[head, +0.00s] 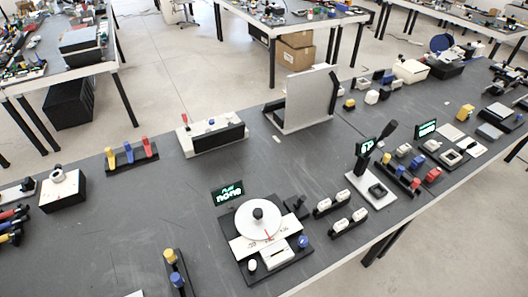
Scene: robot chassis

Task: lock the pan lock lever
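A weighing device stands at the front middle of the table in the head view. It has a black base (286,272), a round white pan (246,220) with a black knob (258,213) on it, and a display (228,192) with green-white text. A white plate with a red mark lies below the pan. A blue knob (303,241) sits at the base's right and a white knob (252,265) at its front left. A black bracket-like part (297,206) stands right of the pan. I cannot tell which part is the pan lock lever or its position. Neither gripper shows.
Left of the device is a stand with yellow and blue knobs (175,268). To its right are white switch blocks (331,204) and a black-handled device (370,180). A white-and-black box (215,139) stands behind. The table between is mostly clear.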

